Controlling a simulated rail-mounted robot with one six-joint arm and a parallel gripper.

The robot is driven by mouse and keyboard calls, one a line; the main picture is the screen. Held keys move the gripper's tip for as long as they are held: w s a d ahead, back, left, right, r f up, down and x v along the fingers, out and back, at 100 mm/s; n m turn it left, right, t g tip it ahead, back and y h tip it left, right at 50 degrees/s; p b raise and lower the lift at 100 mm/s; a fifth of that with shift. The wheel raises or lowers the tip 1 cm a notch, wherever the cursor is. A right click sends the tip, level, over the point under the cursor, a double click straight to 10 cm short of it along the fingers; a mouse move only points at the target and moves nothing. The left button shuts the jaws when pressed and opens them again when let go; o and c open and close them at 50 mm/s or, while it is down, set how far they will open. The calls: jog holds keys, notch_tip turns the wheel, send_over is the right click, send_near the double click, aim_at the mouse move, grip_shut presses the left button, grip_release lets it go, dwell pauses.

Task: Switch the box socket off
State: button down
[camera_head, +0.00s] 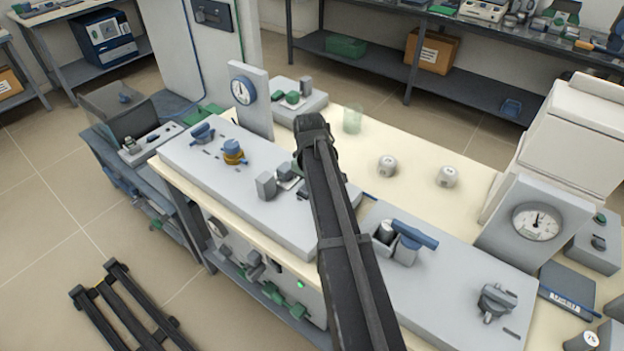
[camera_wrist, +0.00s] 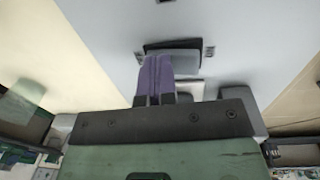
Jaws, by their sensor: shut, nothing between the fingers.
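In the wrist view, my gripper (camera_wrist: 155,62) is shut and empty. Its two purple fingers lie side by side, their tips at the near left edge of a dark-framed grey rocker-like part (camera_wrist: 178,50) on a pale panel. I cannot tell whether they touch it. A pale block (camera_wrist: 189,89) and a grey block (camera_wrist: 235,94) show partly behind the gripper body. In the head view, my dark arm reaches over the pale panel (camera_head: 225,180), hiding the fingers. A grey upright block (camera_head: 266,186) stands left of the arm. No part is clearly labelled as the box socket.
A dial gauge (camera_head: 243,90) stands behind the panel and another (camera_head: 537,222) at the right. A grey box with green and dark parts (camera_head: 298,100) sits behind.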

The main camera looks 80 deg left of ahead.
aim_at(305, 188)
jog(key=shift+s+d, duration=0.1)
jog(key=shift+d, duration=0.05)
jog(key=shift+s+d+r, duration=0.1)
jog(key=shift+s+d, duration=0.3)
jog(key=shift+s, duration=0.05)
jog(key=shift+p, duration=0.3)
notch_tip(305, 188, up, 14)
jog(key=s+d+p, duration=0.1)
jog(key=p, duration=1.2)
jog(key=shift+s+p, duration=0.25)
jog(key=shift+p, duration=0.15)
jog(key=shift+d, duration=0.1)
jog(key=shift+w+a+t, duration=0.15)
jog(key=shift+a+t, duration=0.15)
jog(key=shift+a, duration=0.45)
